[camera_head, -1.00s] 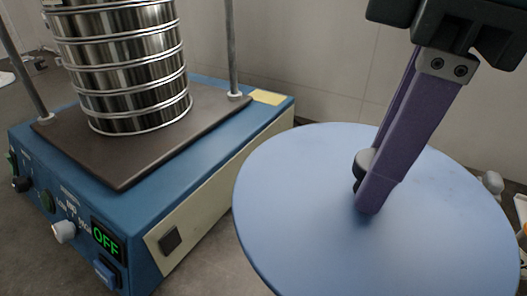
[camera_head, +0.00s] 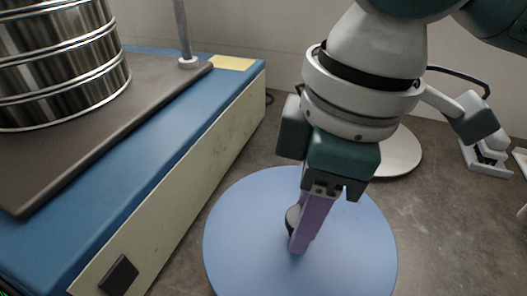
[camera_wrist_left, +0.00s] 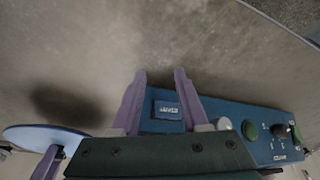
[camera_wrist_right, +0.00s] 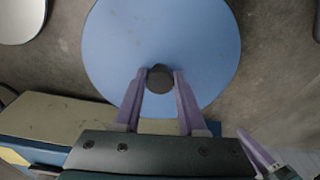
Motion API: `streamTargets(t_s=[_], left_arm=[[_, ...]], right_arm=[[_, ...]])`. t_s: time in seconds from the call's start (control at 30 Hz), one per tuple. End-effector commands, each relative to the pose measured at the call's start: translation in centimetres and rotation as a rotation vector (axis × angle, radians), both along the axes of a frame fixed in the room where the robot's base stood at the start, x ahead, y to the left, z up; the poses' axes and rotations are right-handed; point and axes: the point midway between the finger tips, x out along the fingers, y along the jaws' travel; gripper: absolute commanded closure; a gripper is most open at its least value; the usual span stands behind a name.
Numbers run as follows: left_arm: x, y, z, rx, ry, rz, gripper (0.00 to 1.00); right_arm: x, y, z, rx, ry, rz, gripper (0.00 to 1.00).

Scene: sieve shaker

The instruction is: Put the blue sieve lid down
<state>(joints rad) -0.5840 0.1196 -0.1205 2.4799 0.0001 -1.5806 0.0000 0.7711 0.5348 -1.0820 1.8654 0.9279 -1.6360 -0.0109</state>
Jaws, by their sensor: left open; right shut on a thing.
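The blue sieve lid (camera_head: 350,255) is a flat round disc with a dark knob, right of the shaker. It also shows from above in the right wrist view (camera_wrist_right: 160,35). My right gripper (camera_head: 296,245) is shut on the dark knob (camera_wrist_right: 160,79) at the lid's middle. In the left wrist view the lid (camera_wrist_left: 40,135) shows nearly edge-on with a shadow apart from it, so it appears held above the bench.
The blue shaker (camera_head: 165,150) stands close on the left with a steel sieve stack (camera_head: 60,65) and a rod (camera_head: 183,30). A pale round disc (camera_head: 402,155) lies behind the lid. The bench is bare right of the lid.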

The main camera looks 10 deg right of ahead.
Motion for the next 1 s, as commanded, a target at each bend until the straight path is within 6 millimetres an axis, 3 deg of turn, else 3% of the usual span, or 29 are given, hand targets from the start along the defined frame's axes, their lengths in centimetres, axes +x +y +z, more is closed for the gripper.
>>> streamTargets(t_s=[0.17,0.4,0.77,0.8,1.0], left_arm=[[0.0,0.0,-0.4,0.001,-0.001,-0.001,0.56],[0.1,0.0,-1.5,0.001,-0.003,-0.001,0.56],[0.2,0.0,-1.3,0.002,-0.004,0.0,0.56],[0.2,0.0,-1.3,0.002,-0.004,0.0,0.56],[0.2,0.0,-1.3,0.001,-0.005,-0.001,0.56]], right_arm=[[0.0,0.0,-1.3,0.0,-0.001,-0.001,1.0],[0.0,0.0,-4.8,0.001,0.0,0.0,1.0],[0.0,0.0,-5.1,0.001,0.0,-0.001,1.0],[0.0,0.0,-5.1,0.001,0.0,-0.001,0.56],[0.0,0.0,-5.1,0.0,-0.001,0.0,0.34]])
